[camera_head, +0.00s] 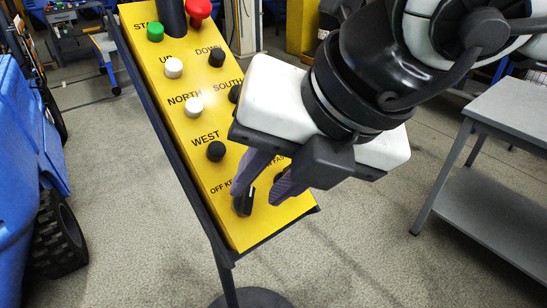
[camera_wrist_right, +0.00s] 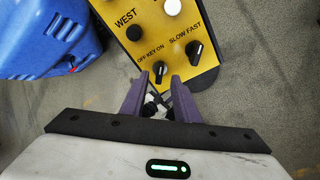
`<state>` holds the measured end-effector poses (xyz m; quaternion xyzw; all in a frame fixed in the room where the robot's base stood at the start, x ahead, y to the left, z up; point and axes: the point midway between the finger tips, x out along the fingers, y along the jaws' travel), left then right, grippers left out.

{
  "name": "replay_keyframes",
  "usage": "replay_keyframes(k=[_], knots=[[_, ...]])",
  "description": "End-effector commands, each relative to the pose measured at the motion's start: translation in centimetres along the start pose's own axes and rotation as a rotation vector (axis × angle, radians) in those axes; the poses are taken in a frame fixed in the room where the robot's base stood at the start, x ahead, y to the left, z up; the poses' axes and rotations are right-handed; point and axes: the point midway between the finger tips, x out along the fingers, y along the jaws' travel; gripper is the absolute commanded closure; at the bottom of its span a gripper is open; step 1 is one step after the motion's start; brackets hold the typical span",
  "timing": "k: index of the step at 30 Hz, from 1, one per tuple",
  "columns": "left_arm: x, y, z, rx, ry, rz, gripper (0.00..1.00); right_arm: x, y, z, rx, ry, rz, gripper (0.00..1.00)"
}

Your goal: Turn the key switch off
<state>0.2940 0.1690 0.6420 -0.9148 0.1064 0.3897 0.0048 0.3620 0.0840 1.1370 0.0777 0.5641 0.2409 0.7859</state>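The key switch (camera_head: 243,203) is a small black knob under the "OFF KEY ON" label, near the lower end of the yellow control panel (camera_head: 234,227). In the wrist view the fingers (camera_wrist_right: 159,82) stand on either side of the knob with gaps, so contact is not clear. My left gripper is out of view.
The black SLOW FAST knob (camera_wrist_right: 194,52) sits close beside my right finger. Further up are the WEST button (camera_head: 216,151), white buttons, a green button (camera_head: 155,32) and a red button (camera_head: 199,8). A grey table (camera_head: 510,118) stands right; a blue machine (camera_head: 20,130) stands left.

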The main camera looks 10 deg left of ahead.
Motion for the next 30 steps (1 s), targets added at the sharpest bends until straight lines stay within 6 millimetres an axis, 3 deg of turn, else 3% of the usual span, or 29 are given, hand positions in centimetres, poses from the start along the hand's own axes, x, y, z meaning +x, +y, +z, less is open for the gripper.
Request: replay_keyframes(k=[6, 17, 23, 30], knots=[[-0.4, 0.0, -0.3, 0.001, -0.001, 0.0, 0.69, 2.7, 0.1, 0.0, -0.001, 0.001, 0.001, 0.72], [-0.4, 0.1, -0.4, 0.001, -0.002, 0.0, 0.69, 3.5, 0.1, 0.0, -0.001, 0.0, 0.002, 0.72], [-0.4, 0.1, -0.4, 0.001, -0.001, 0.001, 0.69, 3.4, 0.1, 0.0, -0.001, 0.0, 0.002, 1.0], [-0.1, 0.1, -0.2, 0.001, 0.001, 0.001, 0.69, 3.5, 0.0, -0.1, -0.007, 0.0, 0.002, 1.0]])
